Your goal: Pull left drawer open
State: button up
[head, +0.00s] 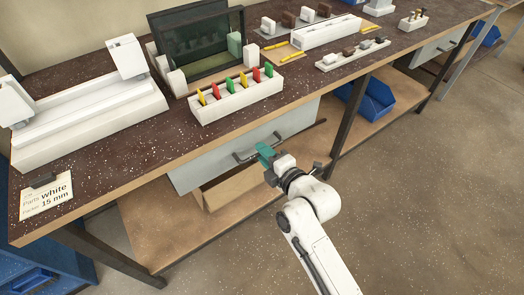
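The left drawer (205,170) has a light grey front under the dark speckled bench top. Its dark bar handle (241,158) runs along the front. My gripper (265,152), with teal fingers, is at the right part of this handle and overlaps it in the head view. The fingers hide part of the bar. I cannot tell whether they are around it, touching it or just in front of it, nor whether they are open or shut. The drawer front looks close to the bench edge.
A right drawer (436,49) sits further along the bench. A wooden box (232,189) and a blue bin (374,100) stand on the lower shelf. A dark bench leg (350,115) stands right of the left drawer. The floor in front is clear.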

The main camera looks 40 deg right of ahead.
jog(key=shift+w+f, duration=0.15)
jog(key=shift+w, duration=0.55)
jog(key=shift+c, duration=0.4)
grip_shut()
